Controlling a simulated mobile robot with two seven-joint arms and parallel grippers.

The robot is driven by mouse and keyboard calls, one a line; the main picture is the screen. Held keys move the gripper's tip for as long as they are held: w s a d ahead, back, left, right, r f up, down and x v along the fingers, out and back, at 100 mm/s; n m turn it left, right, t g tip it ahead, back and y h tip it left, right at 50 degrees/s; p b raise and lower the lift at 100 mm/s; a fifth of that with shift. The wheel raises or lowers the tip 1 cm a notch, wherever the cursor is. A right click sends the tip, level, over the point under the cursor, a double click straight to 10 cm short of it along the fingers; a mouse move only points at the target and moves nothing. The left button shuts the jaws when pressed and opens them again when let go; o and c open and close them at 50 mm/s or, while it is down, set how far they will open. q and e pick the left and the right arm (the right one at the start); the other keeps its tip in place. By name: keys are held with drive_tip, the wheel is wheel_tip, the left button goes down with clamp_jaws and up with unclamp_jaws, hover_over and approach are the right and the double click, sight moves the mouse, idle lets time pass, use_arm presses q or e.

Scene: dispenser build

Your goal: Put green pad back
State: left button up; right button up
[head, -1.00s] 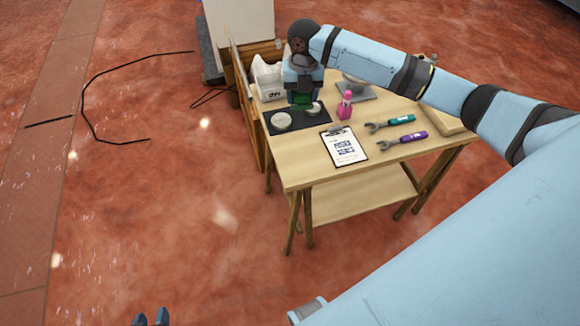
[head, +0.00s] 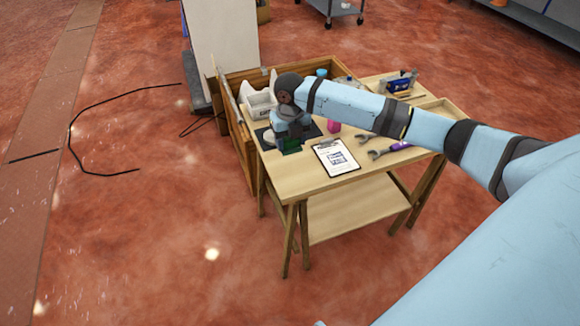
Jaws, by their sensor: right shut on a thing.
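My right gripper (head: 290,143) is over the front left part of the wooden table (head: 290,183), pointing down. It is shut on the green pad (head: 291,147), a small dark green block showing at its fingertips. The pad is near the front edge of the black mat (head: 313,130); I cannot tell whether it touches the table. A pale round disc (head: 269,136) shows partly behind the gripper. My left gripper is not in view.
A clipboard (head: 335,158) lies right of the gripper. A pink bottle (head: 333,127), partly hidden by my arm, and wrenches (head: 388,149) are farther right. A white dispenser housing (head: 260,105) stands behind, near a wooden crate (head: 240,137). Open floor lies left and in front.

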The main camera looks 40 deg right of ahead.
hover_over(290, 173)
wheel_tip(290, 173, down, 6)
drive_tip(key=shift+r, duration=0.15)
drive_tip(key=shift+f+b, duration=0.4)
drive_tip(key=shift+f, duration=1.8)
drive_tip(key=shift+f, duration=0.15)
drive_tip(key=o, duration=1)
drive_tip(key=shift+c, duration=0.2)
